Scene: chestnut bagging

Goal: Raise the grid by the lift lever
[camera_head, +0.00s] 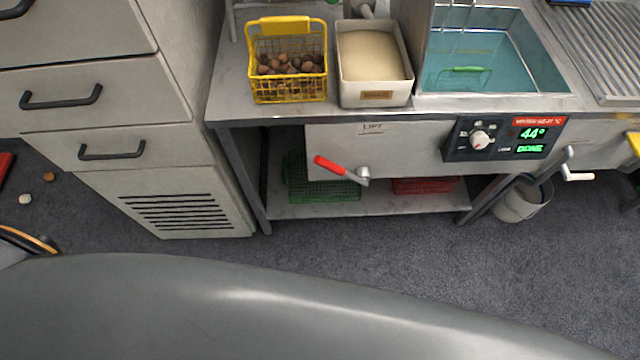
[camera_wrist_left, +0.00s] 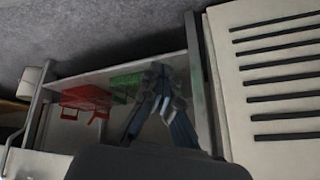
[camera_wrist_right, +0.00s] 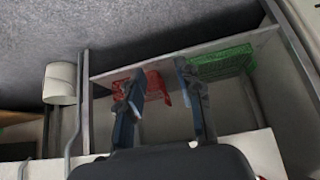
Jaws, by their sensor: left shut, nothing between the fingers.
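The lift lever (camera_head: 336,166) has a red handle slanting up to the left from a metal pivot on the front panel, below a LIFT label (camera_head: 372,128). The water bath (camera_head: 510,52) is at the upper right, with a small green-handled basket (camera_head: 465,70) in it. I cannot make out the grid clearly. My left gripper (camera_wrist_left: 160,90) is shut and empty in the left wrist view. My right gripper (camera_wrist_right: 158,84) is open and empty in the right wrist view. Neither gripper shows in the head view, so their distance to the lever is unclear.
A yellow basket of chestnuts (camera_head: 290,65) and a bin of tan material (camera_head: 370,55) stand on the counter. Green (camera_head: 322,180) and red (camera_head: 425,185) baskets sit on the lower shelf. A drawer cabinet (camera_head: 100,90) stands left; a bucket (camera_head: 522,203) is on the floor right.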

